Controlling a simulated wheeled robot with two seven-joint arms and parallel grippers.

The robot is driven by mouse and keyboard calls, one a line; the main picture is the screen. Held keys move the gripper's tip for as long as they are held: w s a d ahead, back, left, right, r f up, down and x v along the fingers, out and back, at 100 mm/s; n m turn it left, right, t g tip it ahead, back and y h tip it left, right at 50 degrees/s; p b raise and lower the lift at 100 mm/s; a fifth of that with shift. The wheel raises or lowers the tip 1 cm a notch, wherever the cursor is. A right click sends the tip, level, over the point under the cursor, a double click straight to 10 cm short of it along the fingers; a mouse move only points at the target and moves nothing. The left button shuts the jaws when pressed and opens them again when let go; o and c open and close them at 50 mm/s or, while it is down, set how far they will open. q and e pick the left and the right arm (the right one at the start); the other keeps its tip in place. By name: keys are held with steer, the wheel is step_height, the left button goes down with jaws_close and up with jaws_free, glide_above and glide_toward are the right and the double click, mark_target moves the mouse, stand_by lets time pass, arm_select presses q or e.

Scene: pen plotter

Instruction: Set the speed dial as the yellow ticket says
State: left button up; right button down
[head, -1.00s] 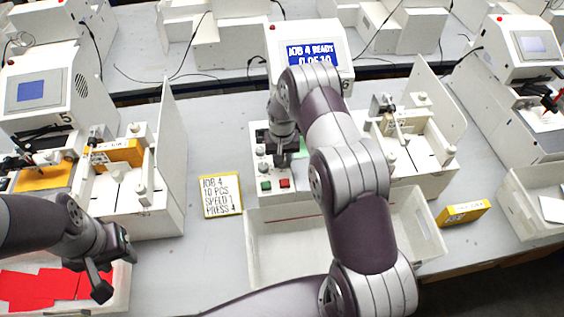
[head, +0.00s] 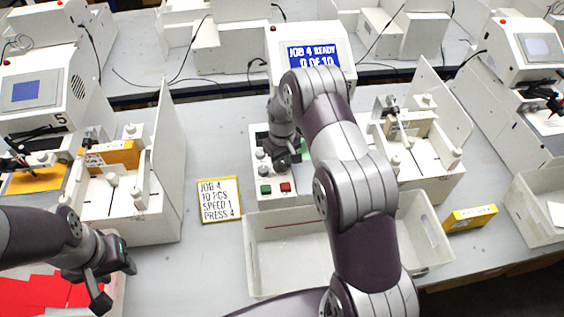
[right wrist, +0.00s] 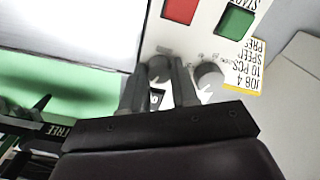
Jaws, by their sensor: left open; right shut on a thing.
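The yellow-edged ticket (head: 219,200) lies flat on the table and reads JOB 4, 10 PCS, SPEED 1, PRESS 4. It also shows upside down in the right wrist view (right wrist: 244,68). My right gripper (head: 286,161) is over the control panel (head: 278,197). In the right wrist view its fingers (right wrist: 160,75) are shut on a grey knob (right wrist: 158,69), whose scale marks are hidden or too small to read. A second grey knob (right wrist: 208,76) stands beside it, outside the fingers. My left gripper (head: 108,272) is open and empty, over the red sheets at lower left.
Green (head: 266,189) and red (head: 285,187) buttons sit at the panel's front. The screen (head: 313,55) reads JOB 4 READY, 0 OF 10. An open white bin (head: 285,255) stands in front. A yellow box (head: 470,217) lies at right. Plotters flank the panel.

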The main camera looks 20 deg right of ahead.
mark_target(283, 165)
steer(key=shift+r, duration=0.1)
steer(key=c, duration=0.8)
jaws_free()
steer(key=shift+c, duration=0.2)
steer(key=shift+s, duration=0.15)
steer(key=shift+r, duration=0.2)
step_height(283, 165, up, 12)
steer(key=b, duration=0.2)
steer(key=shift+r, duration=0.2)
